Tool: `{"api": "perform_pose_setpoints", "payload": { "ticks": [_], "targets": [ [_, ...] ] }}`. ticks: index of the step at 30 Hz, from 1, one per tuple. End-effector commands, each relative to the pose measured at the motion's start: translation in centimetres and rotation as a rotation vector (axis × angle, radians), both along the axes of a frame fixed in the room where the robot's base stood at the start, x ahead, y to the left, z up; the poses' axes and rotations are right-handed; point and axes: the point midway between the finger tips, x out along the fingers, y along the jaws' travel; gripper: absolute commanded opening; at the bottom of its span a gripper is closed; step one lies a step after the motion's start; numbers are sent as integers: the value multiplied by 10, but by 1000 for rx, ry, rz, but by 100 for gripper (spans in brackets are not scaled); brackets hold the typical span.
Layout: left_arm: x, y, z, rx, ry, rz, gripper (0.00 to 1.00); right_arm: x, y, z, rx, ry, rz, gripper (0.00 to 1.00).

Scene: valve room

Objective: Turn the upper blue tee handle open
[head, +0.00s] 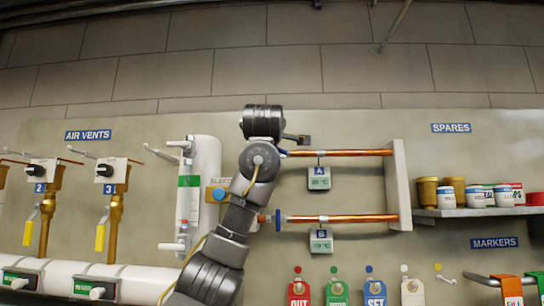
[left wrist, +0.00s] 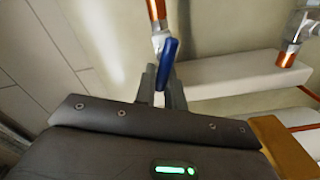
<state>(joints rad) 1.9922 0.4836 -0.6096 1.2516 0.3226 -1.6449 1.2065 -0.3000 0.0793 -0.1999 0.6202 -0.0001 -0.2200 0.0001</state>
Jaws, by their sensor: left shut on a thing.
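The upper blue tee handle (left wrist: 168,64) shows in the left wrist view, between my left gripper's fingers. It sits on a silver valve body (left wrist: 158,40) on a copper pipe. My left gripper (left wrist: 160,90) is shut on this handle. In the head view my left arm covers most of the upper valve, and only a small blue part of the handle (head: 283,153) shows beside it, at the left end of the upper copper pipe (head: 340,153). Below it is the lower blue handle (head: 278,218) on the lower copper pipe (head: 340,218). My right gripper is in neither view.
Grey tags A (head: 319,179) and B (head: 320,241) hang under the two pipes. A pale upright block (head: 399,185) bounds the pipes on the right. A white vertical pipe (head: 205,175) stands left of my arm. A shelf (head: 480,212) holds several cans.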

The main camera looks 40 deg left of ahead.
Motion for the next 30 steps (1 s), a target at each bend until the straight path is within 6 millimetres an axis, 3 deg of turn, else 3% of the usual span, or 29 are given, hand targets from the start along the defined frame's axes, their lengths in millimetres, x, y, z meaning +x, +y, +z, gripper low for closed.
{"api": "perform_pose_setpoints", "payload": {
  "ticks": [3, 12, 30],
  "targets": [
    [-1, 0, -6, -81, -60, 0, 0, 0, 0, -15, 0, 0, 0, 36],
    [-1, 1, -9, -246, -184, 0, 0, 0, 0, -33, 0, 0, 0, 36],
    [0, 1, -10, -349, -260, 0, 0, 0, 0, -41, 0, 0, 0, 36]
  ]
}}
